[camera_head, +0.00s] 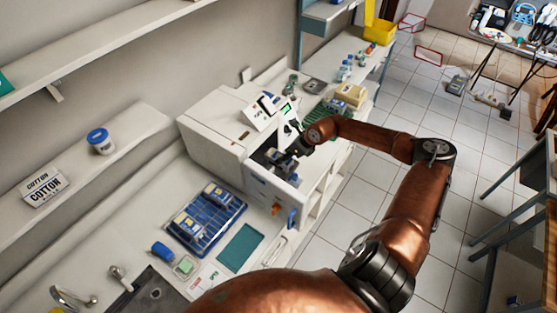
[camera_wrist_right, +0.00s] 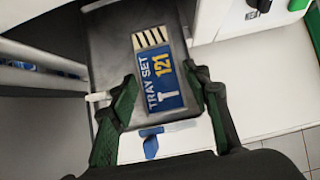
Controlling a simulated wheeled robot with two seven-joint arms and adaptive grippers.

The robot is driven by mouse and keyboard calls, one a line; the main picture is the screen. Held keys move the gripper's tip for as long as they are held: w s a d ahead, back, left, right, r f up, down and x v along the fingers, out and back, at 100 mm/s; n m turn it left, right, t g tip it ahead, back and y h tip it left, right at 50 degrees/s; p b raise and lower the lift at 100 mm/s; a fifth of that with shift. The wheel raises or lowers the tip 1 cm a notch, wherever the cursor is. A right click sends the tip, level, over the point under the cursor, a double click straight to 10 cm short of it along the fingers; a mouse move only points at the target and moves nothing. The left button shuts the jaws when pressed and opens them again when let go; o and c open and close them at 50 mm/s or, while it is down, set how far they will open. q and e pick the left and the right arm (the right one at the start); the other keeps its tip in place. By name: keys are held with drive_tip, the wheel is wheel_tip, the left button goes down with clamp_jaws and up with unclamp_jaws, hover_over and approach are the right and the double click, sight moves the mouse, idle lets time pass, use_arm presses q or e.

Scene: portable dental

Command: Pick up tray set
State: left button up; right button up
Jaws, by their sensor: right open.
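The tray set (camera_wrist_right: 158,70) is a dark pouch or case with a blue label reading "TRAY SET T 121". It lies in the open front compartment of the white machine (camera_head: 215,130). My right gripper (camera_wrist_right: 162,82) is open, with its two fingers on either side of the label's lower part. Whether the fingers touch the tray set I cannot tell. In the head view my right gripper (camera_head: 290,155) reaches down into the compartment and partly hides the tray set (camera_head: 279,160). My left gripper is not in view.
A blue rack (camera_head: 178,236) with similar labelled packs stands on the counter, beside a teal mat (camera_head: 240,248). The machine's walls surround the gripper closely. A sink (camera_head: 155,291) is at lower left. A shelf holds a cotton box (camera_head: 43,186) and a blue-lidded jar (camera_head: 101,142).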

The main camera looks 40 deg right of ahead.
sight(272, 154)
drive_tip(key=shift+p+x, duration=0.55)
drive_tip(key=shift+x, duration=1.8)
drive_tip(key=shift+c, duration=0.4)
drive_tip(key=c, duration=0.9)
